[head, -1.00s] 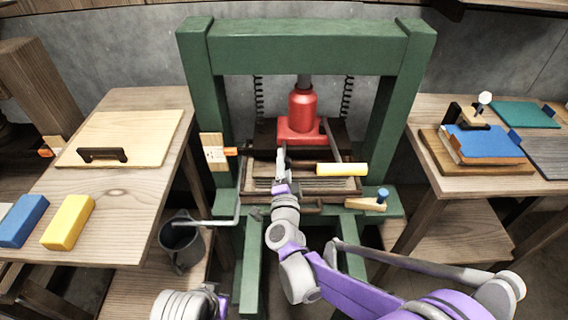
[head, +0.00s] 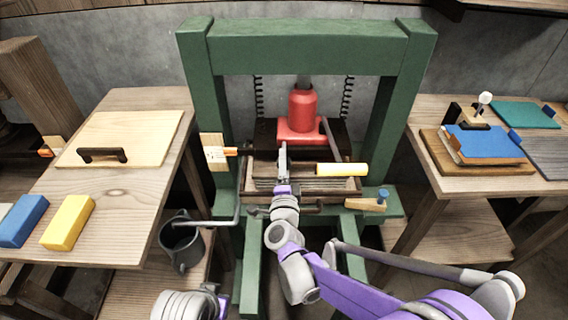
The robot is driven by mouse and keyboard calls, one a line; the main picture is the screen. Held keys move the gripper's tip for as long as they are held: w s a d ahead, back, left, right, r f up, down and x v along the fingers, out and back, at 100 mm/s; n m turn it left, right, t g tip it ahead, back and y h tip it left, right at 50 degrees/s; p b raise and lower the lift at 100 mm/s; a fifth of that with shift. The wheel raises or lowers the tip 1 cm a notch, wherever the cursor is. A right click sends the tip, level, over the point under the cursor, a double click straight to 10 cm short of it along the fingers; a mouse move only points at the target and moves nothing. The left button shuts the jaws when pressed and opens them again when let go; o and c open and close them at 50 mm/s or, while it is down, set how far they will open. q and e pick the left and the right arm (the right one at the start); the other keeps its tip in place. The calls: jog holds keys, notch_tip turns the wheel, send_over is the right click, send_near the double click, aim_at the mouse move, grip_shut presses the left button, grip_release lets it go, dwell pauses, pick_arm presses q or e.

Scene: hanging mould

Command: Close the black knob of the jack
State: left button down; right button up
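The red jack (head: 302,112) stands upright in the green press frame (head: 305,50), on the dark platen above the mould. I cannot make out its black knob; it may be behind my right gripper or too small to see. A lever with a pale yellow handle (head: 342,169) slopes from the jack's right side toward the front. My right gripper (head: 283,150) points up at the jack's base, in front of it and left of its middle. Its fingers look close together, but I cannot tell whether they are open or shut.
The left table holds a wooden board with a black handle (head: 103,154), a blue block (head: 22,221) and a yellow block (head: 68,222). A grey jug (head: 181,245) is below. The right table (head: 428,165) holds a blue book (head: 484,142). A wooden piece with a blue knob (head: 370,203) sits at the frame's right front.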

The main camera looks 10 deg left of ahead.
jog(key=o, duration=0.3)
jog(key=s+d, duration=0.1)
jog(key=s, duration=0.9)
jog(key=shift+s+d+f, duration=0.25)
jog(key=shift+s, duration=0.1)
